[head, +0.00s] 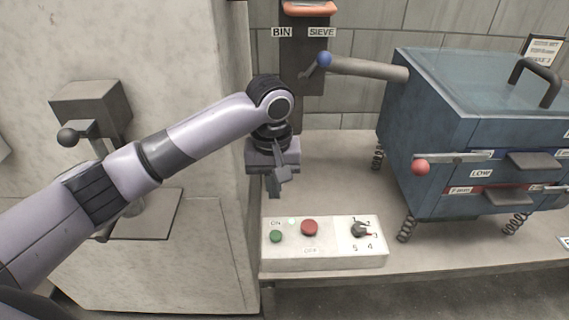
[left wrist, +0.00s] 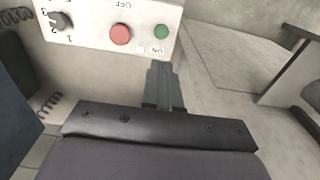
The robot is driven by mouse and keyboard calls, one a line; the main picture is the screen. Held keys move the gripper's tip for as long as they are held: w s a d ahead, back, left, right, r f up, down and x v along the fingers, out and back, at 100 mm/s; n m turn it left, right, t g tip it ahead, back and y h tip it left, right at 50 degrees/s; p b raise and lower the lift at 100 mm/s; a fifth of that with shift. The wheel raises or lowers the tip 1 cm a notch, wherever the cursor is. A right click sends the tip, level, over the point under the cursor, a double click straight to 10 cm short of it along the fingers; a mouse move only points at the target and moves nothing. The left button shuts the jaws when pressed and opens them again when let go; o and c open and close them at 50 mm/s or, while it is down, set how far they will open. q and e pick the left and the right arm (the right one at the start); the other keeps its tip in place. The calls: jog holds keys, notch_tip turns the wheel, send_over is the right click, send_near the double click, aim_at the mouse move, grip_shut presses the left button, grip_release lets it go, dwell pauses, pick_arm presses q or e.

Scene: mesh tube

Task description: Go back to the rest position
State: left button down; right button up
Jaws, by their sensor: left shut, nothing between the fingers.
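My left gripper (head: 278,188) is shut and empty. In the head view it hangs just above and behind the left part of the white control box (head: 325,262). The box has a green button (head: 276,237), a red button (head: 309,227) and a rotary knob (head: 358,229). In the left wrist view the closed fingers (left wrist: 163,80) point toward the edge of the box, near the green button (left wrist: 161,31) and the red button (left wrist: 121,34), with no contact that I can make out. My right gripper is in neither view.
A blue sieve machine (head: 425,125) on springs stands at the right, with a red-knobbed lever (head: 420,167). A grey box with a ball-ended lever (head: 67,137) is at the left.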

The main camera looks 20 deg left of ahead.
pick_arm(q)
jog(key=s+d+f+m+t+h, duration=0.1)
jog(key=s+d+f+m+h, duration=0.35)
jog(key=s+f, duration=0.75)
jog(key=s+a+t+y, duration=0.2)
jog(key=s+a+y, duration=0.2)
jog(key=s+a, duration=0.95)
jog(key=w+d+f+t+h, duration=0.1)
jog(key=w+f+t, duration=0.1)
jog(key=f, duration=0.3)
jog(key=w+d+f+m+t, duration=0.1)
jog(key=w+f+t, duration=0.2)
jog(key=f+t, duration=0.2)
jog(key=shift+d+h, duration=0.2)
jog(key=shift+h, duration=0.15)
jog(key=shift+w, duration=0.15)
